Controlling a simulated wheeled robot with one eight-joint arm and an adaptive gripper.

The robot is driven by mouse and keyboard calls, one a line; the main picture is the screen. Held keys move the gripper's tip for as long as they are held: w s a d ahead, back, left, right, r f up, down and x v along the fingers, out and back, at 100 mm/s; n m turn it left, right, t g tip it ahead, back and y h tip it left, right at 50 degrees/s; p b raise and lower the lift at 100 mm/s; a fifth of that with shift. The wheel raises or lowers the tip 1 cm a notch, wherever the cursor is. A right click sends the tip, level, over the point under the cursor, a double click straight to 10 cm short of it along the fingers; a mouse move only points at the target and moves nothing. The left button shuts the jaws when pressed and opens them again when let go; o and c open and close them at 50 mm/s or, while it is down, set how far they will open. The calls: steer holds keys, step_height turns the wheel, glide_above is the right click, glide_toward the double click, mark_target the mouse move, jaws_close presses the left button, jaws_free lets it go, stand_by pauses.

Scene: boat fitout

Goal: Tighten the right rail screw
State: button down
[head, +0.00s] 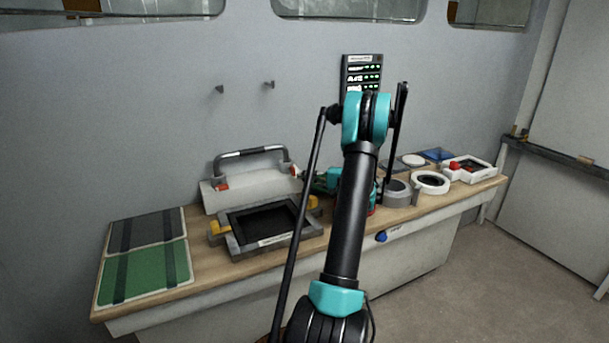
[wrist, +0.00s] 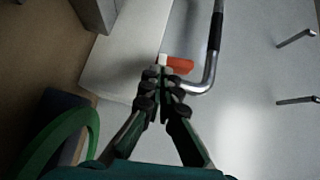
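A grey rail (head: 250,152) with a dark grip bridges a pale block at the back of the bench; it also shows in the wrist view (wrist: 212,55). The right rail screw (head: 295,171) has a red-orange head at the rail's right foot; it also shows in the wrist view (wrist: 179,64). Another red screw (head: 222,184) is at the left foot. My gripper (head: 306,176) is at the right screw, partly behind my arm. In the wrist view its fingers (wrist: 165,75) are close together, tips right beside the orange head. I cannot tell whether they touch it.
A black-framed tray (head: 232,246) with yellow clips lies in front of the rail. Green and grey panels (head: 145,275) lie at left. Round white parts (head: 430,181) and a red-marked box (head: 483,165) stand at right. Two wall pegs (head: 219,89) stick out above.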

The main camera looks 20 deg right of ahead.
steer(key=shift+a+f, duration=0.2)
steer(key=shift+f, duration=0.15)
steer(key=shift+a+f, duration=0.1)
steer(key=shift+f, duration=0.1)
steer(key=shift+a+f, duration=0.5)
steer(key=shift+a, duration=0.2)
stand_by(1.4)
